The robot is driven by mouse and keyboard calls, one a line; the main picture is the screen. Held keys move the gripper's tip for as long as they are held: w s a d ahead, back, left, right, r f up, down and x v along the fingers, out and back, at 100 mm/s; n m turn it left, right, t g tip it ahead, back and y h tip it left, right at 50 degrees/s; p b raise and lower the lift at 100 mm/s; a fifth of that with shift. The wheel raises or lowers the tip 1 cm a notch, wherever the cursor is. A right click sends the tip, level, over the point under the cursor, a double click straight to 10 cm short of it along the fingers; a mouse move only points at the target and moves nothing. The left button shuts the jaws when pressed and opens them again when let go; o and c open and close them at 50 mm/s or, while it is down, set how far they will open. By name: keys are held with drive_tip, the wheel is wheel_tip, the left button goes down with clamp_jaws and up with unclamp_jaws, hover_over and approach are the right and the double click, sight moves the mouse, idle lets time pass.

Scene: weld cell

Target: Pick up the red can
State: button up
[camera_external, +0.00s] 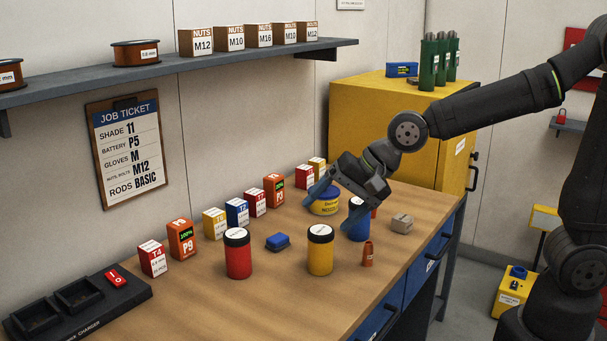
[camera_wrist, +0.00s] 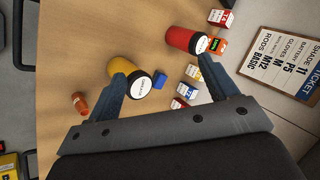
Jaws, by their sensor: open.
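The red can (camera_external: 238,256) stands upright on the workbench, with a black rim and a white lid label. In the wrist view the red can (camera_wrist: 181,38) is beyond my gripper's fingers, near the upper middle. My gripper (camera_external: 341,203) is open above the back right part of the bench, to the right of the red can and apart from it. In the wrist view its two blue fingers (camera_wrist: 165,80) are spread, with nothing held between them. A yellow can (camera_external: 320,252) stands to the right of the red can. A blue can (camera_external: 358,222) is partly hidden behind my gripper.
A small blue block (camera_external: 278,241) lies between the red and yellow cans. Several boxes (camera_external: 237,212) and orange batteries (camera_external: 181,239) line the wall side. An orange cone-like piece (camera_external: 367,254) and a grey block (camera_external: 401,223) stand at right. A black charger (camera_external: 80,306) is at front left.

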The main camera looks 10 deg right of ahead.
drive_tip(key=shift+a, duration=0.1)
drive_tip(key=n+g+h, duration=0.2)
drive_tip(key=n+h, duration=0.1)
drive_tip(key=n, duration=1.5)
approach(241, 232)
drive_tip(key=x, duration=0.9)
drive_tip(key=shift+w, duration=0.1)
drive_tip(key=shift+s+x, duration=0.15)
drive_tip(key=shift+x, duration=1.3)
drive_tip(key=shift+s+x, duration=0.15)
drive_tip(key=shift+x, duration=1.25)
drive_tip(key=c, duration=1.3)
drive_tip(key=shift+r, duration=0.1)
